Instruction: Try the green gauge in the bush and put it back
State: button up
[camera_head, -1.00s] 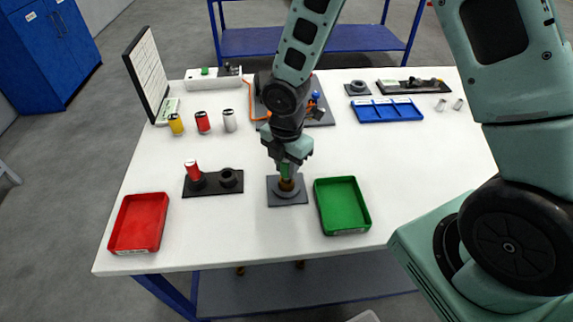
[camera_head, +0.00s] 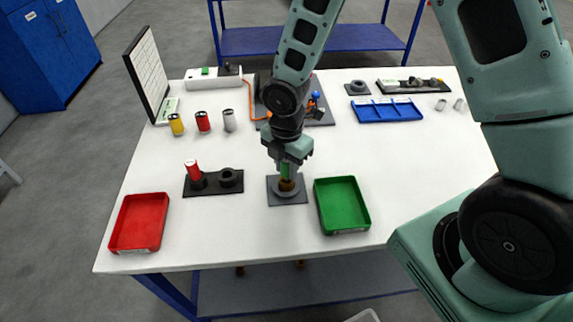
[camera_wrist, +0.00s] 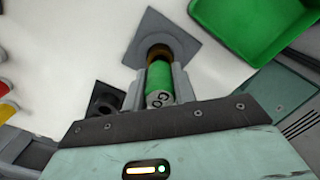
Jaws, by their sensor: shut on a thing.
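The green gauge (camera_wrist: 160,80) is upright between the fingers of my gripper (camera_wrist: 158,88); its pale end with dark lettering faces the wrist camera. In the head view my gripper (camera_head: 287,165) is shut on the green gauge (camera_head: 286,171) just above the bush (camera_head: 287,186). The bush is a brownish ring in a grey holder on a dark square plate (camera_head: 275,198); it also shows in the wrist view (camera_wrist: 159,51). The gauge's lower end meets the bush opening, but I cannot tell how deep it sits.
A dark two-socket stand (camera_head: 213,187) to the left holds a red gauge (camera_head: 192,169) and has one empty socket. A red tray (camera_head: 138,222) is at the front left, a green tray (camera_head: 342,205) close right. Yellow, red and grey cylinders (camera_head: 203,121) stand behind.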

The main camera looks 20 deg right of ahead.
jog(key=shift+f+b, duration=0.35)
jog(key=shift+f, duration=0.7)
dwell(2.9)
jog(key=shift+r, duration=0.1)
dwell(0.9)
jog(key=shift+r+p, duration=3.6)
jog(key=shift+r, duration=0.1)
